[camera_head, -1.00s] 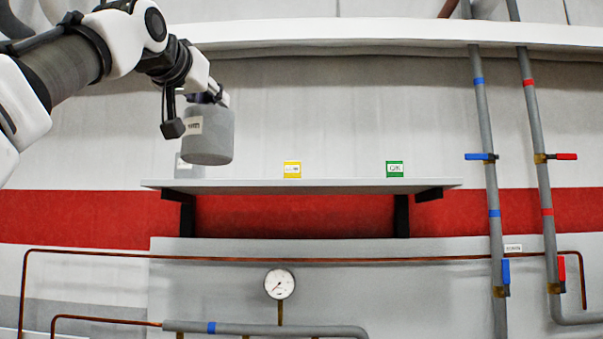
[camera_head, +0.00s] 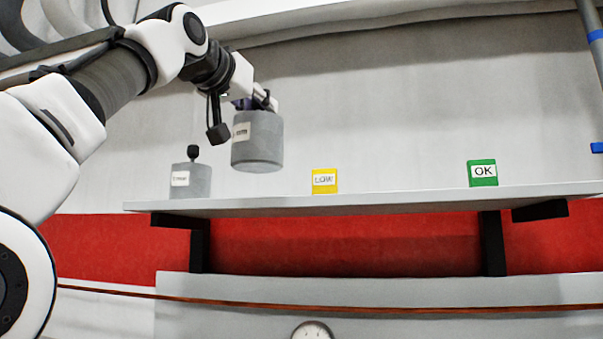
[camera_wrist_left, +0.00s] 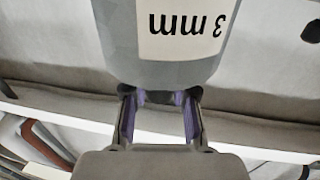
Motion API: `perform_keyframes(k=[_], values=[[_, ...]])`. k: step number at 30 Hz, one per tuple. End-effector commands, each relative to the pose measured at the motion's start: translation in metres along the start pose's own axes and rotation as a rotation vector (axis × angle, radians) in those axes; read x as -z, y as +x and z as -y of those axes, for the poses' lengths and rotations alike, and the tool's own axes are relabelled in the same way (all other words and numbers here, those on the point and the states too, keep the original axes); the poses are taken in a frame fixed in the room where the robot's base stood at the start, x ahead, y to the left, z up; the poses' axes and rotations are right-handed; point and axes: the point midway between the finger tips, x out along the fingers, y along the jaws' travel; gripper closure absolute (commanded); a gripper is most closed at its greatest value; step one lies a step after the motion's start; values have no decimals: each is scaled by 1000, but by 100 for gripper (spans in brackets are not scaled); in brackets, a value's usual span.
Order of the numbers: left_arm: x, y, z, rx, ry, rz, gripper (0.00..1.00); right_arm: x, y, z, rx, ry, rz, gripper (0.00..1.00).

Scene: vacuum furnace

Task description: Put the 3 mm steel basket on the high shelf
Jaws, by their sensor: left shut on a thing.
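The 3 mm steel basket (camera_head: 262,150) is a grey cylinder with a white label. The label reads "3 mm", upside down, in the left wrist view (camera_wrist_left: 180,70). My left gripper (camera_head: 258,102) is shut on its top, and its purple-lined fingers also show in the left wrist view (camera_wrist_left: 160,97). The basket hangs nearly upright, apparently above the left part of the high shelf (camera_head: 400,201), with its bottom higher than the shelf's edge in the head view. My right gripper is out of view.
A second grey basket (camera_head: 198,184) with a black knob stands on the shelf's left end; its label is hard to read. A yellow sign (camera_head: 325,181) and a green "OK" sign (camera_head: 482,173) stand farther right. The shelf between the signs is clear. A white ledge (camera_head: 400,20) runs above.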

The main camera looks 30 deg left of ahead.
Motion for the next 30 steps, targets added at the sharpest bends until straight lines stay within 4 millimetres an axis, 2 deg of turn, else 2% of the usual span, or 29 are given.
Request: perform_keyframes(k=[1, 6, 10, 13, 16, 18, 21, 30], values=[[8, 14, 8, 0, -2, 4, 100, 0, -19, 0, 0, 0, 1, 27], [8, 64, 32, 0, -2, 6, 100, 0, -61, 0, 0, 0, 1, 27], [1, 92, 45, 0, -1, 4, 100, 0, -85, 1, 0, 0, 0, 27], [-6, 104, 50, 0, -1, 0, 100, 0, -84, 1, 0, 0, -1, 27], [-7, 118, 57, 1, -1, 0, 100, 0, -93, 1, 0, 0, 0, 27], [-30, 114, 56, -1, -1, 1, 100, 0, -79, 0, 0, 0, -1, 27], [-42, 114, 56, 0, 1, 0, 100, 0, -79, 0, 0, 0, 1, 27], [-46, 114, 55, 0, 0, -2, 100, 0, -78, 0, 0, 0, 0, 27]])
